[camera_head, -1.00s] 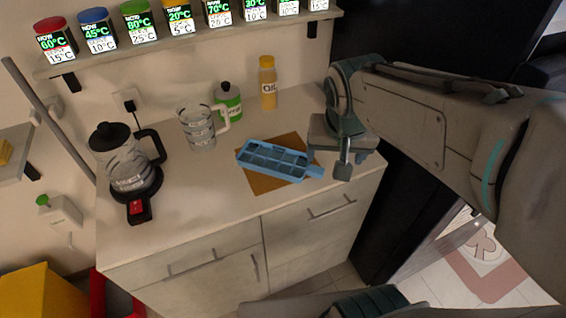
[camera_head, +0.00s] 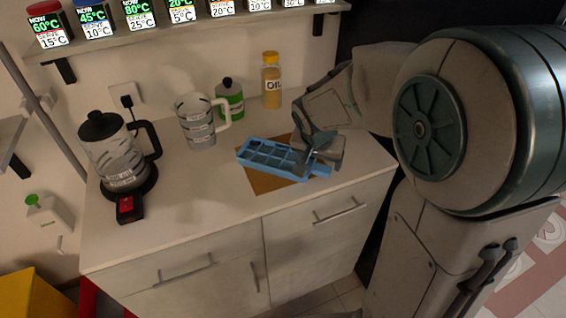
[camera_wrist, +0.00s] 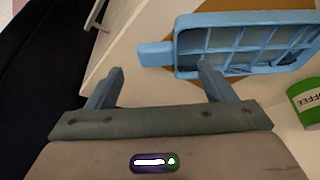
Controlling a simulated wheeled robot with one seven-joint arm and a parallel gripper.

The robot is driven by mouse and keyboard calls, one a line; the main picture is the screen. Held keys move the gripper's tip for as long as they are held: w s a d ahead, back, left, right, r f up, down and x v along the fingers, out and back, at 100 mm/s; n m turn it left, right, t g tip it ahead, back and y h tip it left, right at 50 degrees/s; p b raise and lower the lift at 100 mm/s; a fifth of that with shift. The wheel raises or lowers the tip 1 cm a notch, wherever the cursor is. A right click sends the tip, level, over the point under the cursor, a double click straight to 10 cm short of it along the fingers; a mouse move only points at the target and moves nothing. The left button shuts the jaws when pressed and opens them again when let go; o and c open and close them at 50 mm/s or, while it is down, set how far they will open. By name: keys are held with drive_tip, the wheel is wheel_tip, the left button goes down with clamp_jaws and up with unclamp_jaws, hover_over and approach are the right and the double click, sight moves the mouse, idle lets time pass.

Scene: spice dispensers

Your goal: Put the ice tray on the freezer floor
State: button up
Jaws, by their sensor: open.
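The blue ice tray (camera_head: 268,155) lies on a brown mat on the counter, its handle pointing right. In the wrist view the tray (camera_wrist: 245,40) is just beyond my fingertips, with its handle (camera_wrist: 154,54) ahead of the space between them. My gripper (camera_head: 312,165) is at the handle end of the tray in the head view. In the wrist view my gripper (camera_wrist: 160,78) has its two fingers apart with nothing between them. The fingertips partly overlap the handle end in the head view, so contact there cannot be told. The freezer floor is not identifiable in these views.
The brown mat (camera_head: 262,184) is under the tray. A kettle (camera_head: 115,155), a measuring jug (camera_head: 196,125), a green-labelled bottle (camera_head: 230,100) and an oil bottle (camera_head: 271,82) stand behind or left. A spice shelf (camera_head: 190,35) hangs above. The counter's front left is clear.

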sight(321, 169)
drive_tip(key=shift+x, duration=2.8)
drive_tip(key=shift+d, duration=0.15)
drive_tip(key=shift+r, duration=0.1)
drive_tip(key=c, duration=1.6)
drive_tip(key=shift+r, duration=0.15)
